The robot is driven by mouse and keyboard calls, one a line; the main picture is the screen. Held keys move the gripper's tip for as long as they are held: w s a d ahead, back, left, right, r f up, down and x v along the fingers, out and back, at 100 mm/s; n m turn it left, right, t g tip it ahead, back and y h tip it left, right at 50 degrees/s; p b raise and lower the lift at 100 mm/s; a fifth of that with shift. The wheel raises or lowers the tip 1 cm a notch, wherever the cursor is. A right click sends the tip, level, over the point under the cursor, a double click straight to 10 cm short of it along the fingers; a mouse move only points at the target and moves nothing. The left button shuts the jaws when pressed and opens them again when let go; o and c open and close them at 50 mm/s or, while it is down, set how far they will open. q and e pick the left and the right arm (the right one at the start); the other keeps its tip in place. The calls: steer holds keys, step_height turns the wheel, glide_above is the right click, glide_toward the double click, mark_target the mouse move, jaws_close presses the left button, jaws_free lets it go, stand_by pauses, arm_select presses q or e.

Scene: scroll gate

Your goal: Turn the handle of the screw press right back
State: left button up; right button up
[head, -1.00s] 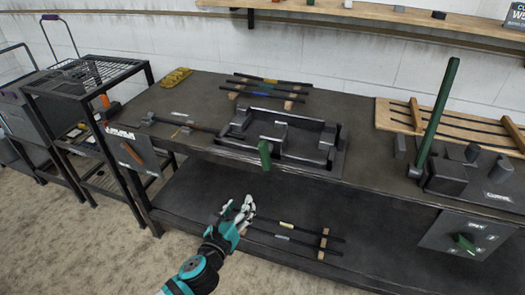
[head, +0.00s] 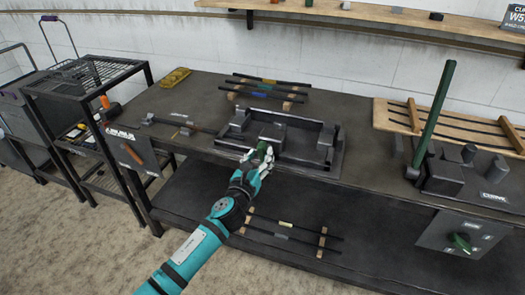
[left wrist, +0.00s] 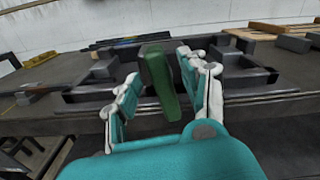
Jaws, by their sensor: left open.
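A dark, low machine (head: 318,168) with raised blocks sits at the middle front of the bench; I take it for the screw press. Its green handle (head: 263,148) sticks out at the front edge, partly covered by my fingers in the head view. In the left wrist view the green handle (left wrist: 160,82) stands tilted between the two fingers. My left gripper (head: 256,158) is open around the handle, with a finger on each side; it also shows in the left wrist view (left wrist: 160,75). I cannot tell whether a finger touches it. My right gripper is not in view.
A tall green lever (head: 435,112) stands on another dark machine at the right. A panel with a green knob (head: 460,242) hangs at the lower right. Dark rods (head: 268,88) lie behind the machine. A black wire rack (head: 88,72) stands at the left.

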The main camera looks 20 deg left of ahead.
arm_select(q)
steer(key=shift+w, duration=1.4)
steer(key=shift+c, duration=0.4)
jaws_close()
